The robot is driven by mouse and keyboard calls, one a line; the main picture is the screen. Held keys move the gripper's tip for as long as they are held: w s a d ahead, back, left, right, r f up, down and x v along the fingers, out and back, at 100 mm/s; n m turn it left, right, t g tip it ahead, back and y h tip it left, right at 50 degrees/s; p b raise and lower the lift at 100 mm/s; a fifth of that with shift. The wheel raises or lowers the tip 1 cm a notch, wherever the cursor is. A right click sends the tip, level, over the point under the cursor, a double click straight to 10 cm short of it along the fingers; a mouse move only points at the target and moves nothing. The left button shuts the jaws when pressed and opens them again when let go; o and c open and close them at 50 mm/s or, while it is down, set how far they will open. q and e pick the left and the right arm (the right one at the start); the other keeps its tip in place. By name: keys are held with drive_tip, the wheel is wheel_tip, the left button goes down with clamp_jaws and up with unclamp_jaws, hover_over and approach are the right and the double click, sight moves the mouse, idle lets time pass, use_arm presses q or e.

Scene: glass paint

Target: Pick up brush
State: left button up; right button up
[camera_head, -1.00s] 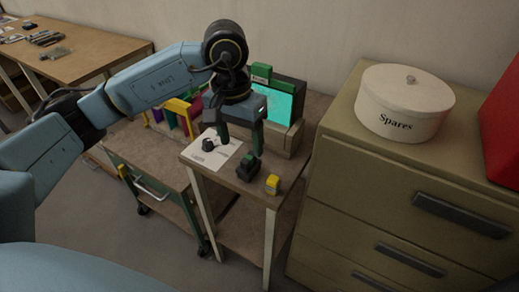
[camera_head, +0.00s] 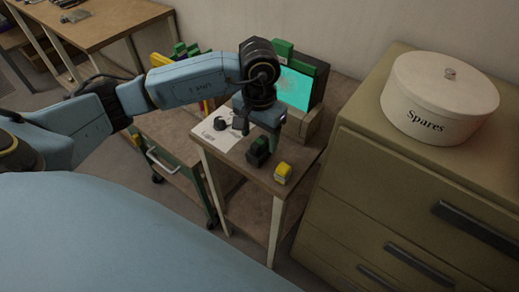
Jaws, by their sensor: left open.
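I cannot clearly make out a brush in the head view. My left gripper (camera_head: 257,130) is open and points down over the small wooden table (camera_head: 262,176). Its fingers are apart, with nothing visible between them. A dark block with a green part (camera_head: 258,151) stands on the table just below the fingers; I cannot tell if they touch. A small yellow-topped block (camera_head: 283,173) stands near the front right corner. A small black round object (camera_head: 220,123) lies on a white sheet (camera_head: 214,135) left of the gripper. My right gripper is not in view.
A lit cyan screen (camera_head: 294,88) stands behind the gripper. A drawer cabinet (camera_head: 375,195) with a white "Spares" tin (camera_head: 440,98) is close on the right. A green trolley (camera_head: 178,165) is at left; a workbench (camera_head: 105,28) is farther back.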

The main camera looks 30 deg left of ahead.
sight(259, 141)
use_arm(q)
wheel_tip(259, 141, down, 3)
drive_tip(key=shift+f, duration=0.2)
drive_tip(key=c, duration=1.1)
drive_tip(key=shift+r, duration=0.1)
wheel_tip(259, 141, up, 10)
